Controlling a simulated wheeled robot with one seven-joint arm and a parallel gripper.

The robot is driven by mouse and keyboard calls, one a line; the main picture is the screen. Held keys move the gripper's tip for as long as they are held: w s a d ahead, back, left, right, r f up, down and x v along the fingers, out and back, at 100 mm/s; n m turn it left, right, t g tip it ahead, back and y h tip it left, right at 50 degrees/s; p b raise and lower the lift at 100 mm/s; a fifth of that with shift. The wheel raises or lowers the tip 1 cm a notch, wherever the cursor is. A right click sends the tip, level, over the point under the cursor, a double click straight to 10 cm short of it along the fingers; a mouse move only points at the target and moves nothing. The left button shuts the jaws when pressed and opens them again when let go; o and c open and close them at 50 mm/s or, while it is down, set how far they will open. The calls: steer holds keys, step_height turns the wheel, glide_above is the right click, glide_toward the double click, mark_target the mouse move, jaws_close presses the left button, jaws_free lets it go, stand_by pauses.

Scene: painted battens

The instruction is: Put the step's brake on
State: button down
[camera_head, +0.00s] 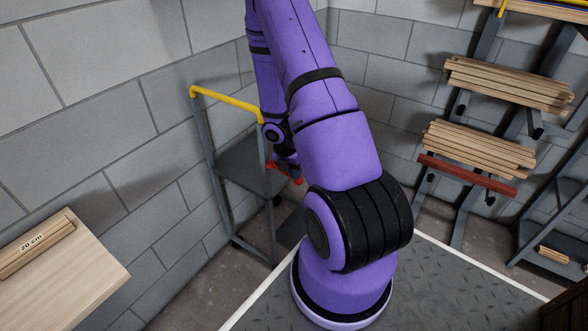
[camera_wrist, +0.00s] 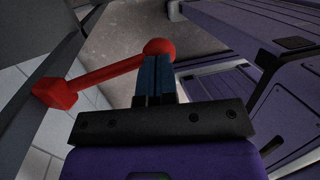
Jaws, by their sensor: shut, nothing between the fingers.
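The step (camera_head: 243,168) is a grey metal frame with a dark platform and a yellow handrail (camera_head: 228,104), standing by the block wall in the head view. Its red brake lever (camera_head: 297,180) shows small beside the platform, partly hidden by my arm. In the wrist view the red lever (camera_wrist: 105,74) runs from a blocky red hub (camera_wrist: 53,93) at the left to a round knob (camera_wrist: 159,47). My gripper (camera_wrist: 154,62) has its blue fingers shut and empty, their tips right at the knob. I cannot tell whether they touch it.
A pale bench (camera_head: 80,275) with a batten marked "20 cm" stands at the lower left. Racks with wooden battens (camera_head: 510,85) and a red batten (camera_head: 465,176) stand at the right. My arm fills the middle of the head view. Some floor (camera_head: 190,285) is bare before the step.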

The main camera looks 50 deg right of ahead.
steer(key=shift+x, duration=0.85)
steer(key=shift+a+f, duration=0.1)
steer(key=shift+a, duration=0.1)
